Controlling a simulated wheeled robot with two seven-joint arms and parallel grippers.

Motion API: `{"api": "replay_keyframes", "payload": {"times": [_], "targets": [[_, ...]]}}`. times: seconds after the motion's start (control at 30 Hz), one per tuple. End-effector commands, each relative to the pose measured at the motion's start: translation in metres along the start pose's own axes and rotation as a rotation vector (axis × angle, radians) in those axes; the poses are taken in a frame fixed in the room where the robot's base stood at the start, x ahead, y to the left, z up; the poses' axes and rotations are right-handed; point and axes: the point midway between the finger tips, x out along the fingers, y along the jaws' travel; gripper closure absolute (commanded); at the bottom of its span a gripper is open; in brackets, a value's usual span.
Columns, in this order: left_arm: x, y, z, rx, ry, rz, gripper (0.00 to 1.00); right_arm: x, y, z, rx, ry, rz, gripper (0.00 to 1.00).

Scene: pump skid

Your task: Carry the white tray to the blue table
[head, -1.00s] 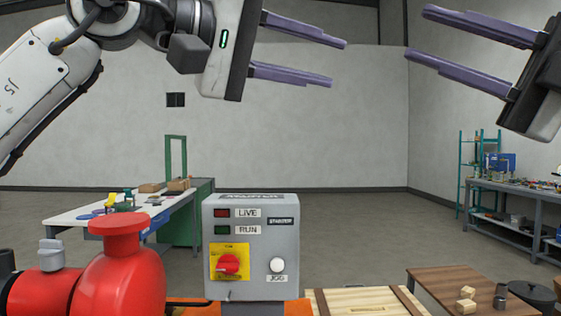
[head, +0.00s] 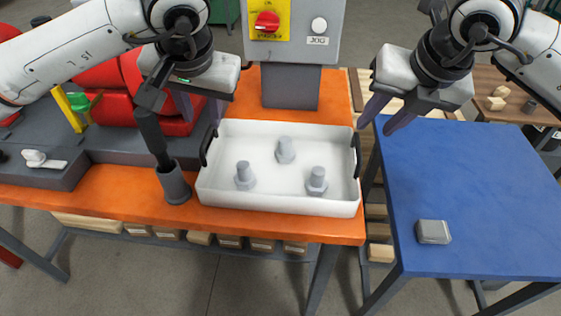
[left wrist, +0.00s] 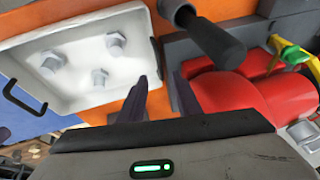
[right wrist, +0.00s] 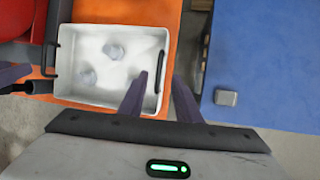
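The white tray (head: 275,208) sits level on the orange bench (head: 110,203), with a black handle at each end and three grey bolts (head: 285,150) standing in it. The blue table (head: 470,180) is to the right, across a narrow gap. My left gripper (head: 198,108) is open and empty above the bench, behind the tray's left end. My right gripper (head: 378,122) is open and empty, above and behind the tray's right handle (head: 356,155), near the blue table's left edge. The tray also shows in the left wrist view (left wrist: 70,98) and the right wrist view (right wrist: 110,103).
A dark grey cup with a black-handled tool (head: 174,184) stands close to the tray's left end. A grey control box (head: 325,45) rises behind the tray, and red pump parts (head: 115,90) stand behind left. A small grey block (head: 433,232) lies on the otherwise clear blue table.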

Motion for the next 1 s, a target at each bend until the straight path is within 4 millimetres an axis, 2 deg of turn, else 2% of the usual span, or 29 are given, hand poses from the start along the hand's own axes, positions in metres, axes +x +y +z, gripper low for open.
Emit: {"api": "replay_keyframes", "payload": {"times": [0.17,0.5,0.7,1.0], "targets": [[0.008,0.000,0.000,-0.002,-0.003,0.002,0.69,0.008,0.000,0.000,0.001,0.002,0.002,0.70],[0.065,0.001,0.001,-0.002,-0.005,0.003,0.69,0.065,0.001,0.000,0.002,0.003,0.002,0.70],[0.091,0.001,0.000,-0.002,-0.002,0.003,0.69,0.091,0.001,0.000,0.000,0.002,0.003,0.70],[0.103,0.001,-0.001,0.000,0.000,0.003,0.69,0.103,0.001,0.000,0.000,0.001,0.003,0.70]]}}
